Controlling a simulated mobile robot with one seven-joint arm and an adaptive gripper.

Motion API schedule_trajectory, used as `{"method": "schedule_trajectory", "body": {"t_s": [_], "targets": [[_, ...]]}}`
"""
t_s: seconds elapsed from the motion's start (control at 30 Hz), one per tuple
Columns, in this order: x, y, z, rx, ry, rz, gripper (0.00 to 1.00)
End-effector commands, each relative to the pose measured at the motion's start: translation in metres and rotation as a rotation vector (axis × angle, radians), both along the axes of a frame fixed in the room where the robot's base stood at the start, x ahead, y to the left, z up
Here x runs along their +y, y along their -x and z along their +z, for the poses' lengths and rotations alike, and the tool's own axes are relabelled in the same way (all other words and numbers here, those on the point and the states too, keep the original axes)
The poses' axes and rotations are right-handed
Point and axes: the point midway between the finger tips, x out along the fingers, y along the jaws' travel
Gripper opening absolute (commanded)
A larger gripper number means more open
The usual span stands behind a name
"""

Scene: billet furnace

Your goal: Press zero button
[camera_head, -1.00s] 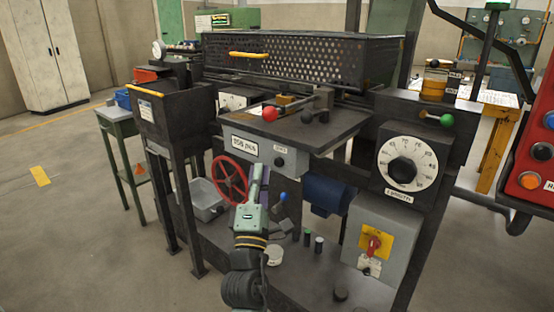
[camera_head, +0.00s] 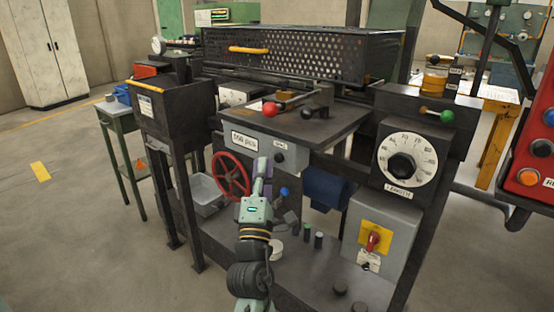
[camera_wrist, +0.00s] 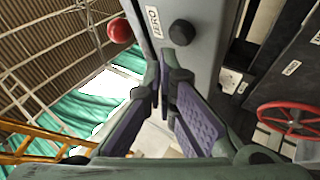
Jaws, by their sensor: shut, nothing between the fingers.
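The zero button (camera_head: 279,158) is a small dark round knob on the grey front panel (camera_head: 254,145), below a small white label. In the wrist view the button (camera_wrist: 181,32) stands out from the panel beside its label (camera_wrist: 153,21), just beyond the fingertips. My gripper (camera_head: 262,163) is in front of the panel, just left of and slightly below the button. In the wrist view my gripper (camera_wrist: 166,76) has its fingers together and holds nothing. I see no clear contact with the button.
A red handwheel (camera_head: 231,176) is left of my gripper. A red ball lever (camera_head: 269,111) and a dark knob stand on the plate above. A blue motor (camera_head: 325,188) and a grey box with a red switch (camera_head: 374,240) are to the right.

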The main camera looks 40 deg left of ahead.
Motion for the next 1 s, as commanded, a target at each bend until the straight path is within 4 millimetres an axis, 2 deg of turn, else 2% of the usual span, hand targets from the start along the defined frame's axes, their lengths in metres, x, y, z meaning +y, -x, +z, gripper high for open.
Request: {"method": "schedule_trajectory", "body": {"t_s": [0.57, 1.0], "targets": [[-0.0001, -0.0001, -0.0001, 0.0, 0.0, 0.0, 0.0], [-0.0004, -0.0084, -0.0001, 0.0, 0.001, 0.001, 0.0]]}}
